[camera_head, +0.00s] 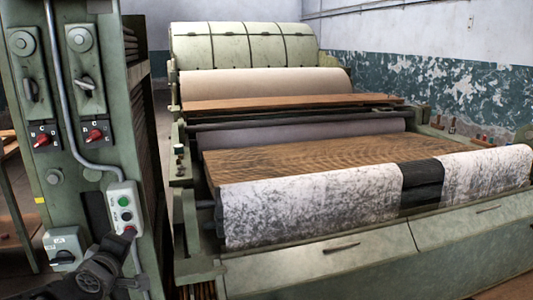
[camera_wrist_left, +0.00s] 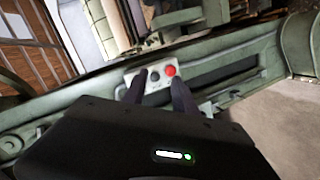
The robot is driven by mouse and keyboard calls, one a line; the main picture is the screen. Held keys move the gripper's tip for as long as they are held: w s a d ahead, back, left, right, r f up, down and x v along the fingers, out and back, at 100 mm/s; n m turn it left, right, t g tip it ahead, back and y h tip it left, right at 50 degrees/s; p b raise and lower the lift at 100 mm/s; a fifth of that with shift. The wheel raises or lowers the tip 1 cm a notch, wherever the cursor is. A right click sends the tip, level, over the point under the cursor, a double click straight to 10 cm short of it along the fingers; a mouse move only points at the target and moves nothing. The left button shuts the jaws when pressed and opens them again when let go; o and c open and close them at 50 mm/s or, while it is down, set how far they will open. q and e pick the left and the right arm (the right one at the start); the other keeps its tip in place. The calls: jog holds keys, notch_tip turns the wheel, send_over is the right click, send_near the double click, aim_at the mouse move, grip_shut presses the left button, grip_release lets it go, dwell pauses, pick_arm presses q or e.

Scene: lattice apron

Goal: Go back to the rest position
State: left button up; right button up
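My left gripper (camera_head: 112,262) is a dark shape in front of the green machine column at the lower left of the head view, just below a pale button box (camera_head: 124,206). The box has a green button (camera_head: 124,201) on top and a red button (camera_head: 130,231) at its lower end, close to the gripper. In the left wrist view the two dark fingers (camera_wrist_left: 160,88) stand apart with nothing held between them. Beyond their tips is the box, with its red button (camera_wrist_left: 171,71) near the right fingertip. I cannot tell whether the fingers touch the box. My right gripper is not in view.
The green column (camera_head: 85,150) carries red rotary switches (camera_head: 41,140) and a conduit. A small grey switch box (camera_head: 63,249) sits left of the gripper. A large green loom-like machine (camera_head: 340,262) with brown and speckled cloth (camera_head: 310,205) fills the right side.

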pick_arm(q)
jog(key=s+d+f+m+g+h+p, duration=0.1)
jog(key=s+d+f+m+g+h, duration=0.2)
jog(key=d+f, duration=0.7)
jog(key=s+d+f+m+g+h+p, duration=0.1)
jog(key=d+f+m+g+p, duration=0.3)
jog(key=f, duration=1.1)
jog(key=s+d+f+m+g+h, duration=0.1)
jog(key=s+d+f+m+g, duration=0.1)
jog(key=s+d+f, duration=0.2)
jog(key=s+d+f+m+g+h, duration=0.1)
jog(key=s+d+f, duration=0.4)
jog(key=s, duration=0.7)
jog(key=s+d+f+m+g+h+p, duration=0.1)
jog(key=s+d+f+m+g, duration=0.2)
jog(key=s+f, duration=0.5)
jog(key=shift+s+d+f, duration=0.2)
jog(key=shift+d+f, duration=0.1)
jog(key=shift+d, duration=0.45)
